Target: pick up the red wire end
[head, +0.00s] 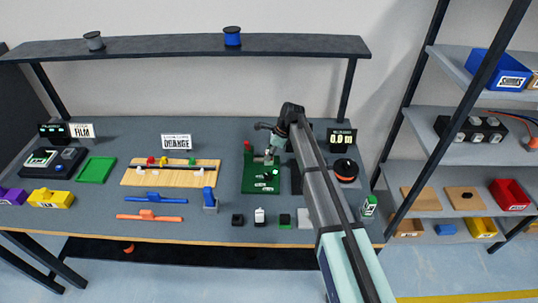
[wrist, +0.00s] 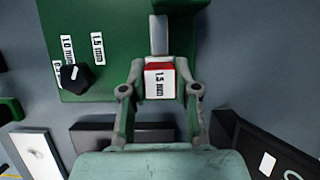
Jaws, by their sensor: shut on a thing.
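A grey bar (wrist: 160,35) runs from behind this block toward a green block at the top of the wrist view. In the head view my gripper (head: 268,152) is low over the green board (head: 258,187) at the middle of the bench. I cannot make out a separate red wire end in either view.
The green board also bears a black knob (wrist: 75,77) beside printed size labels. A wooden board (head: 135,177) with coloured pieces lies to the left. Several small blocks stand along the front edge, including a black one (head: 237,219). An upper shelf (head: 180,47) spans the back.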

